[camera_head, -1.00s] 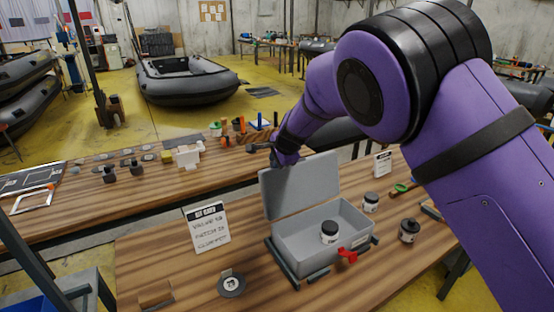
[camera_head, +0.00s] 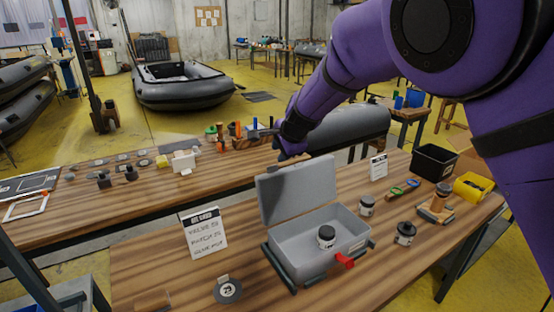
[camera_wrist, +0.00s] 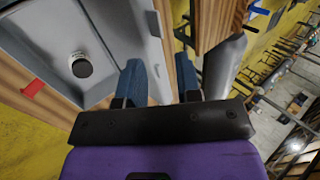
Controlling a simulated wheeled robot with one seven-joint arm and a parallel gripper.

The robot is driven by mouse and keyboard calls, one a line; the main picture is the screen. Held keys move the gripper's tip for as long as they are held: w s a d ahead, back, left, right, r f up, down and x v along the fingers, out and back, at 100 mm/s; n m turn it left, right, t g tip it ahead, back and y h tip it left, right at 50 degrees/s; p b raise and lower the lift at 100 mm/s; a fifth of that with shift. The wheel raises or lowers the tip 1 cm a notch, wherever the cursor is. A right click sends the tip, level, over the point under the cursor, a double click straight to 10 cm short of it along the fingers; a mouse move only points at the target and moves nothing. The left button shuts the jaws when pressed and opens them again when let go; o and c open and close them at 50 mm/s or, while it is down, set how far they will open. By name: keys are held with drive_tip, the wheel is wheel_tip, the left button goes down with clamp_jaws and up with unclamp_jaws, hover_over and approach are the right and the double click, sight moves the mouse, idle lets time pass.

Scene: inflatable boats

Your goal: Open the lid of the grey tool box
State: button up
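The grey tool box (camera_head: 297,262) stands on the near wooden table with its lid (camera_head: 297,190) raised, leaning slightly back from upright. A dark-capped jar (camera_head: 326,237) is inside the box; it also shows in the wrist view (camera_wrist: 80,66). A red latch (camera_head: 345,261) is on the box's front. My gripper (camera_head: 290,156) is at the lid's top edge. In the wrist view its two blue fingers (camera_wrist: 158,70) are apart, with the grey lid (camera_wrist: 153,22) edge-on near the gap between them. I cannot tell whether either finger touches the lid.
A sign card (camera_head: 205,232) and a round tag (camera_head: 228,290) are left of the box. Jars (camera_head: 405,233), a black bin (camera_head: 434,162) and a yellow container (camera_head: 473,187) are to its right. A long bench (camera_head: 130,195) with small items lies behind.

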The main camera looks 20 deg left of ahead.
drive_tip(key=shift+v, duration=1.25)
drive_tip(key=shift+a, duration=0.1)
drive_tip(key=s+d+r+n, duration=0.1)
drive_tip(key=s+d+r, duration=0.3)
drive_tip(key=d, duration=0.7)
drive_tip(key=s+d+r+n, duration=0.1)
drive_tip(key=d+r, duration=0.6)
drive_tip(key=d, duration=0.3)
drive_tip(key=s+d+r+n, duration=0.25)
drive_tip(key=d+r, duration=0.25)
drive_tip(key=d, duration=0.6)
drive_tip(key=s+d+f+n+h, duration=0.1)
drive_tip(key=s+d+n+h, duration=0.1)
drive_tip(key=s+d, duration=0.8)
drive_tip(key=s+d+f+n+h, duration=0.1)
drive_tip(key=s+d+n+h, duration=0.1)
drive_tip(key=s+d, duration=0.7)
drive_tip(key=s+h, duration=0.1)
drive_tip(key=s, duration=0.7)
drive_tip(key=shift+s+d+t, duration=0.25)
drive_tip(key=shift+d+t, duration=0.05)
drive_tip(key=shift+d, duration=0.1)
